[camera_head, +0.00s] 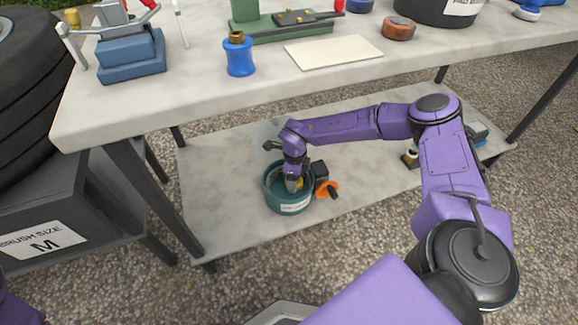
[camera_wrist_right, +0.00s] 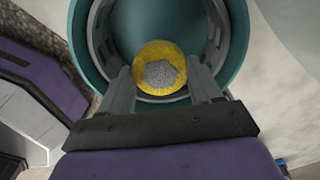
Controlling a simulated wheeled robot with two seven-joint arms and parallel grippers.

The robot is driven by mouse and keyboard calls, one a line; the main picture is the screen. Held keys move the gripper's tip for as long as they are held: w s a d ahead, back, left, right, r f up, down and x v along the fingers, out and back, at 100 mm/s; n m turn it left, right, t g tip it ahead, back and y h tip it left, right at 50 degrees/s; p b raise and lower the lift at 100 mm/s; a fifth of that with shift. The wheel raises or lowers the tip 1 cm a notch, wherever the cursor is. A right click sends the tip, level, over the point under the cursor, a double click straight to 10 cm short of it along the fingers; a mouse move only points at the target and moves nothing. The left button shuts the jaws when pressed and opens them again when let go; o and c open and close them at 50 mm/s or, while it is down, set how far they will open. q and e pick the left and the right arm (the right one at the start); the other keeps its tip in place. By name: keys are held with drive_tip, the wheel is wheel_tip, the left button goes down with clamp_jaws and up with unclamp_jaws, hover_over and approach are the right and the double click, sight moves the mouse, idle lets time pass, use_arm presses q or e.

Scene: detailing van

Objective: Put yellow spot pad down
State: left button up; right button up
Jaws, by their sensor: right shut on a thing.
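The yellow spot pad (camera_wrist_right: 160,68) is a round yellow disc with a grey patch at its middle. It is between the fingers of my right gripper (camera_wrist_right: 163,82), which is shut on it. In the head view my right gripper (camera_head: 293,184) reaches down into a round teal tub (camera_head: 289,206) on the lower shelf, and only a little yellow of the pad shows there. The tub's wall (camera_wrist_right: 240,40) surrounds the pad in the right wrist view. I cannot tell whether the pad touches the tub's bottom. My left gripper is not in view.
The tub stands on the lower shelf (camera_head: 225,205), with an orange-and-black item (camera_head: 328,189) close to its right. The tabletop (camera_head: 215,97) overhangs behind, holding a blue bottle (camera_head: 239,55), a cream sheet (camera_head: 333,52) and other tools. A table leg stands at left. The shelf left of the tub is clear.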

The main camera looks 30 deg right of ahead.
drive_tip(key=shift+w+a+f, duration=0.35)
drive_tip(key=shift+w+f, duration=0.1)
drive_tip(key=shift+f, duration=0.25)
drive_tip(key=f+b, duration=0.2)
drive_tip(key=f, duration=0.1)
drive_tip(key=shift+w+a, duration=0.15)
drive_tip(key=shift+w, duration=0.05)
drive_tip(key=shift+f, duration=0.4)
drive_tip(key=shift+w+r, duration=0.1)
drive_tip(key=shift+r, duration=0.05)
drive_tip(key=shift+f, duration=0.2)
drive_tip(key=o, duration=1)
drive_tip(key=shift+o, duration=0.2)
